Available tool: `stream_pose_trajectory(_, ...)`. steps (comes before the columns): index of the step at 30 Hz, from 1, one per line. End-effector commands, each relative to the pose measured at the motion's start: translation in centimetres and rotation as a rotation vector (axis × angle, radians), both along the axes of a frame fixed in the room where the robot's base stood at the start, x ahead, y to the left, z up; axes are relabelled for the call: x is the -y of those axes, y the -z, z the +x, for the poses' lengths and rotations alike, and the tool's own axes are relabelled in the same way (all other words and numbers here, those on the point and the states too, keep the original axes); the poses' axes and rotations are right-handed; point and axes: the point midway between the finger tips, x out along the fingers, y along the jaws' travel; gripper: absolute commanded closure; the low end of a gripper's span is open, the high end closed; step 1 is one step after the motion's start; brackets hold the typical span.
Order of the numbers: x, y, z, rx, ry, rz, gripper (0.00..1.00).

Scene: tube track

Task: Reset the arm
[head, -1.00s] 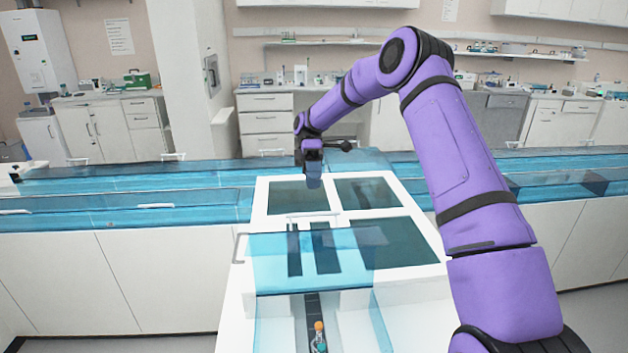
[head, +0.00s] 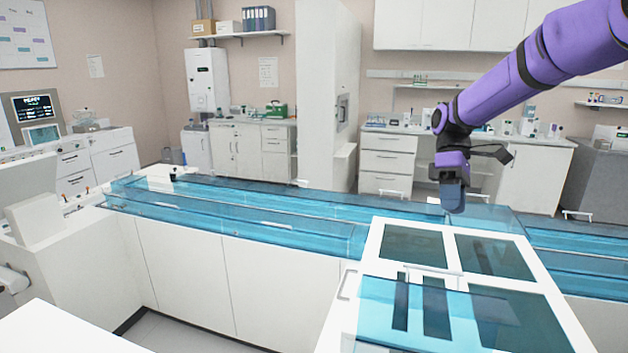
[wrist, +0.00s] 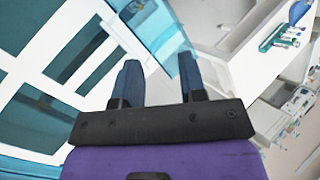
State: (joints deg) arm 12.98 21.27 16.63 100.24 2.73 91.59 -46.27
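My gripper (head: 453,198) hangs at the end of my purple arm, pointing down above the far edge of the white framed unit with dark panels (head: 372,243). In the wrist view my gripper (wrist: 158,80) shows two dark blue fingers set apart with nothing between them. The white framed unit (wrist: 62,20) fills the left of the wrist view below the fingers. My gripper appears clear of the unit.
A long blue-covered track (head: 230,217) runs across the white counter. A clear blue cover (head: 420,300) lies over the front of the framed unit. A white pillar (head: 325,100) and back counters with lab items stand behind. Grey floor shows at lower left.

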Motion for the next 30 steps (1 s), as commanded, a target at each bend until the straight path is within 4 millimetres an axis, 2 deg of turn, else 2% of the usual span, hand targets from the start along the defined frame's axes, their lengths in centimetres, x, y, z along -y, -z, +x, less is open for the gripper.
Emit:
stream_pose_trajectory(1, -0.1, -1.0, -1.0, 0.032, 0.019, -0.027, 0.62)
stream_pose_trajectory(6, -0.3, -3.2, -4.0, 0.136, 0.105, -0.11, 0.62)
stream_pose_trajectory(15, -0.3, -6.3, -9.8, 0.325, 0.27, -0.216, 0.62)
stream_pose_trajectory(21, -0.1, -7.7, -13.7, 0.453, 0.392, -0.255, 0.62)
stream_pose_trajectory(30, 0.5, -8.6, -19.7, 0.639, 0.586, -0.268, 0.62)
